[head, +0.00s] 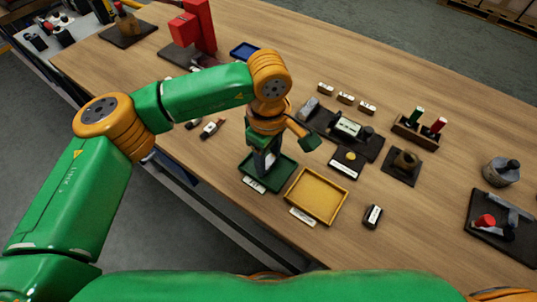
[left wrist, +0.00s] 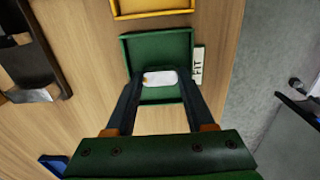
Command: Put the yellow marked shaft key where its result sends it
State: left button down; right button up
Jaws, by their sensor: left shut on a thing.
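The shaft key (left wrist: 160,78) is a small pale block with a yellow mark at its left end, seen in the left wrist view. My left gripper (head: 265,168) is shut on it, one finger on each side. The key is over the green tray (left wrist: 186,40); I cannot tell how high above its floor. The green tray also shows in the head view (head: 286,172), partly behind the gripper, with a label reading FIT (left wrist: 198,64) at its side. The key is not clearly visible in the head view. My right gripper is out of view.
A yellow tray (head: 289,194) with a label (head: 302,217) lies just right of the green one. A black block (head: 373,216) stands farther right. Behind are a dark fixture (head: 369,148), a rack with green and red handled tools (head: 412,132), and a blue tray (head: 244,51).

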pick_arm(q)
jog(key=shift+f+b, duration=0.3)
jog(key=shift+c, duration=0.9)
grip_release()
jog(key=shift+r+p, duration=2.15)
jog(key=shift+r, duration=1.4)
